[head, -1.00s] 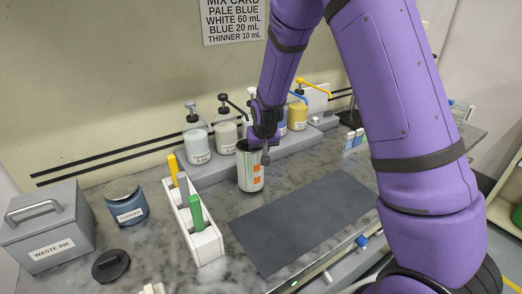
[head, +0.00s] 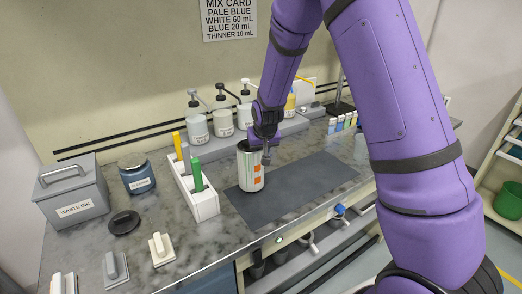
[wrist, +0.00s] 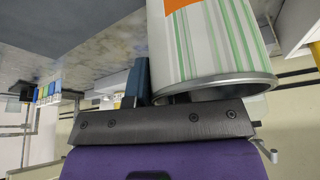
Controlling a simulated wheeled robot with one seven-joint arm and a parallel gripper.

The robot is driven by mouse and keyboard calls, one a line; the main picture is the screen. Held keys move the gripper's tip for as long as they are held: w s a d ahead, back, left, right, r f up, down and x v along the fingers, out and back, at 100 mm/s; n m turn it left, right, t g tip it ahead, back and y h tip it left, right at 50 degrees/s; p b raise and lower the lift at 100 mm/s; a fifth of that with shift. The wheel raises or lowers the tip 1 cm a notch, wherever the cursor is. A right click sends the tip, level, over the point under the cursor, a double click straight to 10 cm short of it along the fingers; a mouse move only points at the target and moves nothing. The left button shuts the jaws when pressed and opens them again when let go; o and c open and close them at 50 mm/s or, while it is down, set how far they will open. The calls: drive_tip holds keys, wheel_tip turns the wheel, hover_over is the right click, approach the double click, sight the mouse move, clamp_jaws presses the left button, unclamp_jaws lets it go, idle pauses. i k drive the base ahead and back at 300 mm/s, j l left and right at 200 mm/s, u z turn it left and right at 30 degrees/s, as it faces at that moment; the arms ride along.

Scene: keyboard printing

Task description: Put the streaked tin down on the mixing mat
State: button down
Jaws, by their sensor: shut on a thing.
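The streaked tin (head: 250,170), white with green streaks and an orange patch, is upright in the head view, over the left part of the dark mixing mat (head: 310,182). My gripper (head: 263,148) is shut on the tin at its upper right side. In the wrist view the tin (wrist: 222,40) fills the upper right, with its metal rim close to my gripper (wrist: 150,85). I cannot tell whether the tin's base touches the mat.
Pump bottles (head: 196,125) line the back. A waste ink box (head: 72,190), cleaner jar (head: 137,174) and black lid (head: 124,222) are at left. The mat's right part is clear.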

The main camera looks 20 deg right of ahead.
sight(321, 171)
drive_tip(key=k+j, duration=0.1)
drive_tip(key=k, duration=0.3)
drive_tip(key=k+j, duration=0.1)
drive_tip(key=k, duration=0.3)
drive_tip(key=i+z, duration=0.25)
drive_tip(key=z, duration=0.2)
drive_tip(key=i+z, duration=0.15)
drive_tip(key=i, duration=0.15)
drive_tip(key=i+j+z, duration=0.15)
drive_tip(key=i, duration=0.5)
drive_tip(key=j, duration=0.05)
